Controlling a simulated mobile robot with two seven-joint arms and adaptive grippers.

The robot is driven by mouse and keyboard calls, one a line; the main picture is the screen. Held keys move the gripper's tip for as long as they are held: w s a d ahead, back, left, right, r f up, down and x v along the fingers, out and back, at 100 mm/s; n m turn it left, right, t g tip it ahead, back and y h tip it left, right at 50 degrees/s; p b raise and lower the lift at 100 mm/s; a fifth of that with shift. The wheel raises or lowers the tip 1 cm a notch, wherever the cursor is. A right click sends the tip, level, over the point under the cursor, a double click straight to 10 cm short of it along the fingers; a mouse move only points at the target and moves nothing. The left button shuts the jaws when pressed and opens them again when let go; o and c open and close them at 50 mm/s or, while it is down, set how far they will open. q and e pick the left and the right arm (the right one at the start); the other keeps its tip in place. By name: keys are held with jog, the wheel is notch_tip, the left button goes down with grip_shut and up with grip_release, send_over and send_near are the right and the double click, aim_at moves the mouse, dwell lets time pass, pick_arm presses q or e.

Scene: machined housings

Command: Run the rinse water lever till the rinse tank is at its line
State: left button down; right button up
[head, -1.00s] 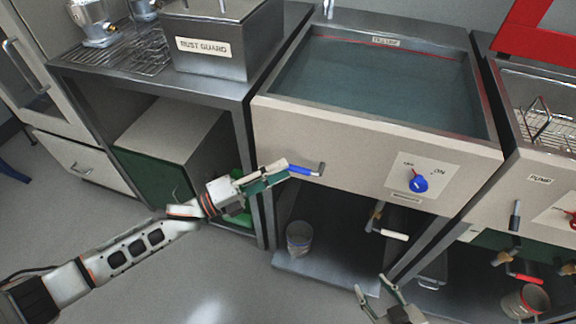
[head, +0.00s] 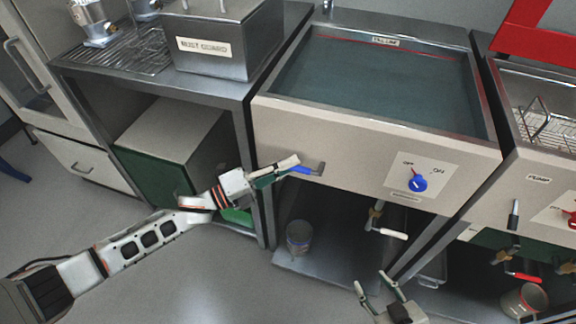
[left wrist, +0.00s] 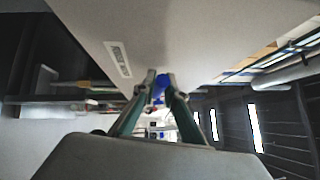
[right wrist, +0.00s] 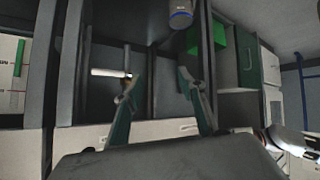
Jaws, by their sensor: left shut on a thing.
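The rinse tank (head: 375,157) stands in the middle of the head view, its basin holding blue-grey water (head: 380,85). A red line shows along the basin's back and right walls, with the water close below it. The blue-handled lever (head: 306,170) sticks out at the tank's front left. My left gripper (head: 292,168) is shut on its handle; blue also shows between the fingertips in the left wrist view (left wrist: 159,88). The fingers hide part of the handle. My right gripper (head: 372,283) is open and empty, low in front of the tank.
A blue knob (head: 418,184) sits on the tank's front panel. Below are a white-handled valve (head: 390,233) and a bucket (head: 299,237) on the lower shelf. A rust guard tank (head: 215,50) stands left; a pump unit with a basket (head: 545,125) stands right.

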pick_arm(q)
notch_tip(320, 180, up, 2)
jog(key=shift+m+y+p, duration=0.3)
jog(key=shift+m+p, duration=0.2)
jog(key=shift+p, duration=0.6)
jog(key=shift+r+g+y+p, duration=0.2)
jog(key=shift+g+y+p, duration=0.15)
jog(key=shift+p, duration=0.2)
jog(key=shift+d+r+m+y+p, duration=0.15)
jog(key=shift+m+y+p, duration=0.1)
jog(key=shift+m+p, duration=0.35)
jog(key=shift+p, duration=0.3)
jog(key=shift+s+f, duration=0.1)
jog(key=shift+f, duration=0.15)
pick_arm(e)
jog(key=r, duration=0.1)
jog(key=a+r, duration=0.1)
jog(key=s+r, duration=0.1)
jog(key=shift+a+r, duration=0.25)
jog(key=shift+r, duration=0.05)
jog(key=shift+w, duration=0.15)
pick_arm(q)
jog(key=c, duration=2)
grip_release()
jog(key=shift+c, duration=0.2)
pick_arm(e)
jog(key=shift+w+d+r, duration=0.1)
jog(key=shift+w+r, duration=0.05)
